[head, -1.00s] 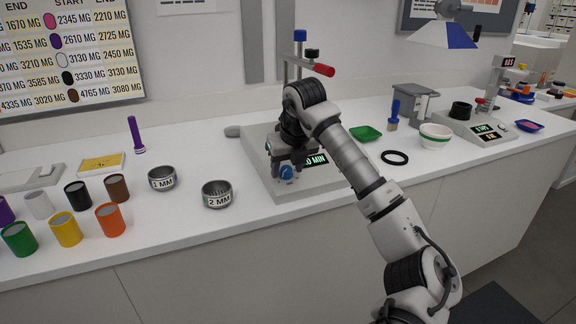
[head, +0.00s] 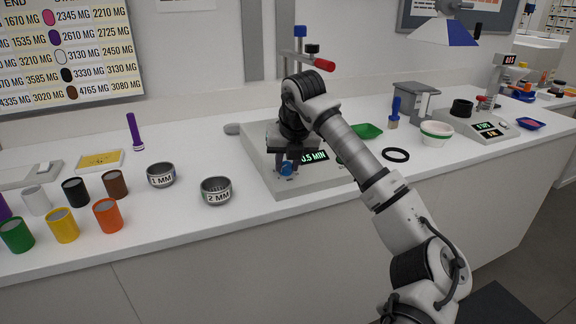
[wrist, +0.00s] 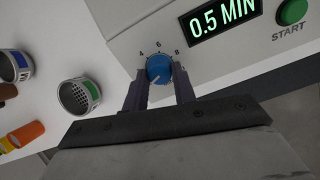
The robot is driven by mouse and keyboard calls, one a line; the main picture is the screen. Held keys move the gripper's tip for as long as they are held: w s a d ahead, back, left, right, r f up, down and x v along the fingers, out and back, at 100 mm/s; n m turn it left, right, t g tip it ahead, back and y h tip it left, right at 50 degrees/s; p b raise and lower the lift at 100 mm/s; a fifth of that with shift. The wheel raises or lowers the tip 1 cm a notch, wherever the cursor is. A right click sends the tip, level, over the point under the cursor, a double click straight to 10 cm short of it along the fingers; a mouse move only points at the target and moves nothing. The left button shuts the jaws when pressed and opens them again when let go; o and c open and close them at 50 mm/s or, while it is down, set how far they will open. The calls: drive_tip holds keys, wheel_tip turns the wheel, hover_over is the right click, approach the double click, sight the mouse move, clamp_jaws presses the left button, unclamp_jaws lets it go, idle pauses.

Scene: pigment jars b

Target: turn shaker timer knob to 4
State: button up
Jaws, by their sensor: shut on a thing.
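The blue timer knob (wrist: 159,69) sits on the front of the pale grey shaker (head: 318,184). In the wrist view the marks 4, 6 and 8 show above the knob, and a short white pointer line on it seems to aim toward the lower left. My gripper (wrist: 160,80) is shut on the knob, one dark finger on each side. In the head view the knob (head: 286,170) shows below my gripper, partly hidden by its fingers. The shaker's display (wrist: 225,17) reads 0.5 MIN in green.
A green START button (wrist: 292,11) is right of the display. Two metal sieves, 1 MM (head: 161,175) and 2 MM (head: 216,191), stand left of the shaker. Several colored jars stand at the counter's left. A black ring (head: 396,155) lies to the right.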

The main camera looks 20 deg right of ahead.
drive_tip(key=m+b, duration=0.2)
drive_tip(key=m, duration=0.2)
drive_tip(key=shift+m, duration=0.4)
drive_tip(key=m+b, duration=0.2)
drive_tip(key=m, duration=0.1)
drive_tip(key=shift+w+m, duration=0.1)
drive_tip(key=shift+m, duration=0.3)
drive_tip(key=m+b, duration=0.2)
drive_tip(key=m, duration=0.3)
drive_tip(key=shift+r+m+b, duration=0.1)
drive_tip(key=shift+m+b, duration=0.6)
drive_tip(key=shift+m, duration=0.9)
drive_tip(key=o, duration=1)
